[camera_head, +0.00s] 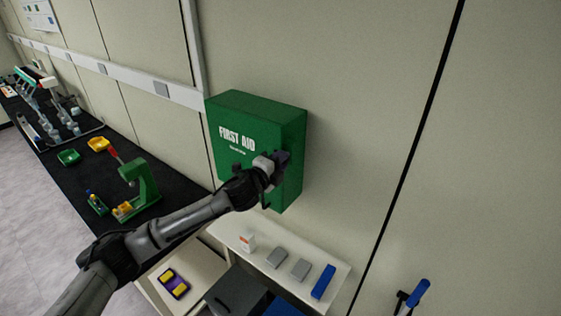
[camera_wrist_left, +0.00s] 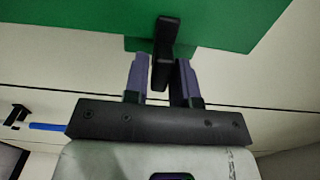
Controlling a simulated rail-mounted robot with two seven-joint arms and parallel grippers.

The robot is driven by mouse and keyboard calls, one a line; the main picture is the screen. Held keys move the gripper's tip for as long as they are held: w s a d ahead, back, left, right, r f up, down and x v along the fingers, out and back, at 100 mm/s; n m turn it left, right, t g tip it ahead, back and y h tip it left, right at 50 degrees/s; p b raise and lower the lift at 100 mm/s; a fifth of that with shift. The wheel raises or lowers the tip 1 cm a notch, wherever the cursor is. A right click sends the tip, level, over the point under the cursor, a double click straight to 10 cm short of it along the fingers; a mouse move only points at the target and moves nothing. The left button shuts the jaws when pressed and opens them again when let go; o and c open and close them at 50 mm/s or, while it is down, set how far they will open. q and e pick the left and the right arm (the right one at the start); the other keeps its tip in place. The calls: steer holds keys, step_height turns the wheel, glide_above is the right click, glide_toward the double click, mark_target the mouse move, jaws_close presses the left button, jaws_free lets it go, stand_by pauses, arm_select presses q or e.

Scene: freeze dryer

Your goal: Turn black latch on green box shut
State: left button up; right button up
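The green box (camera_head: 240,125), marked FIRST AID, is mounted on the wall. Its lower edge also shows in the left wrist view (camera_wrist_left: 90,18). My left gripper (camera_head: 282,160) is at the right part of the box's front and covers the latch in the head view. In the left wrist view the black latch (camera_wrist_left: 166,38) stands out from the box's edge. My right gripper is not in view.
Below the box is a white shelf (camera_head: 236,234) with a small white box (camera_head: 248,242), two grey blocks and a blue block (camera_head: 323,282). A black bench (camera_head: 85,190) with a green stand (camera_head: 143,190) is at the left. A blue-handled item (camera_head: 417,293) is at the lower right.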

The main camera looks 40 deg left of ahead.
arm_select(q)
steer(key=o, duration=0.3)
steer(key=s+b, duration=0.5)
steer(key=s, duration=0.8)
steer(key=shift+s+d, duration=0.25)
steer(key=shift+s, duration=0.15)
